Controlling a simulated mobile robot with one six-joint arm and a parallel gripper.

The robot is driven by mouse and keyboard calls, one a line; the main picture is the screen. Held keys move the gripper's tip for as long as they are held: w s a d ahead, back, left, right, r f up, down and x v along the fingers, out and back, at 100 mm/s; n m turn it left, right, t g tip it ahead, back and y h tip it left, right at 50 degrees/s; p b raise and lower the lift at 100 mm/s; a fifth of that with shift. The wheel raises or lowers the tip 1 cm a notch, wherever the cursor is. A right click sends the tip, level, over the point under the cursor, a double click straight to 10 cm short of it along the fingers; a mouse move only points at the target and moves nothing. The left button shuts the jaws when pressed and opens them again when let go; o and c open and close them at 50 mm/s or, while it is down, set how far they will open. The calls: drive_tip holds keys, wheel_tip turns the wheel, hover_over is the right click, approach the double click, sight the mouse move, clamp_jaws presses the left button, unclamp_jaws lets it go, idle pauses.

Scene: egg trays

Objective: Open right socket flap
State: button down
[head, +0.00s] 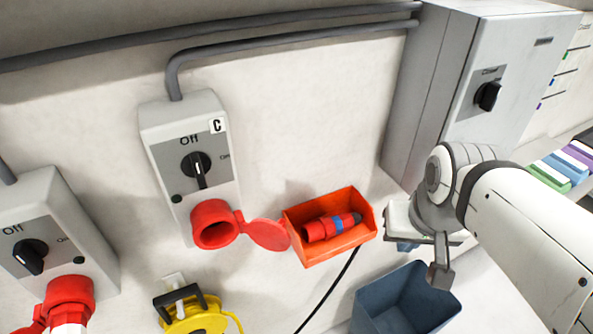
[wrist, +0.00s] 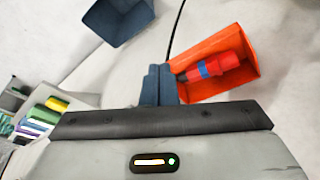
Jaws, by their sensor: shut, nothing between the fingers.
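The right socket, marked C, is a grey box (head: 188,150) with a red round socket (head: 213,229) at its lower end. Its red flap (head: 268,235) stands swung out to the right, and the socket's dark opening shows. The switch (head: 197,168) above it points at Off. My gripper (head: 441,277) is shut and empty, well to the right of the flap and apart from it, above a blue-grey bin. In the wrist view the closed fingers (wrist: 158,84) show beside the orange bin; the socket and flap are outside that view.
An orange bin (head: 340,247) holds a red and blue plug (head: 330,227), between the flap and my arm. A blue-grey bin (head: 385,305) lies below my gripper. Another socket box (head: 58,220) with a red plug is at left, and a yellow cable reel (head: 196,318) is below.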

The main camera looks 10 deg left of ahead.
drive_tip(key=w+a+r+m+g+y+b, duration=0.15)
drive_tip(key=w+a+r+g, duration=0.3)
drive_tip(key=a+r, duration=0.45)
drive_tip(key=m+g+b, duration=0.1)
drive_tip(key=g, duration=0.2)
approach(272, 229)
drive_tip(key=w, duration=0.5)
drive_tip(key=d+x, duration=0.1)
drive_tip(key=x, duration=0.8)
drive_tip(key=shift+d+f+h, duration=0.35)
drive_tip(key=shift+f, duration=0.1)
drive_tip(key=shift+s+d+m, duration=0.2)
drive_tip(key=shift+s+m, duration=0.2)
drive_tip(key=shift+m, duration=0.05)
drive_tip(key=shift+s+d+m, duration=0.2)
drive_tip(key=shift+s+m, duration=0.2)
drive_tip(key=shift+s, duration=0.05)
drive_tip(key=shift+w+a+r, duration=0.1)
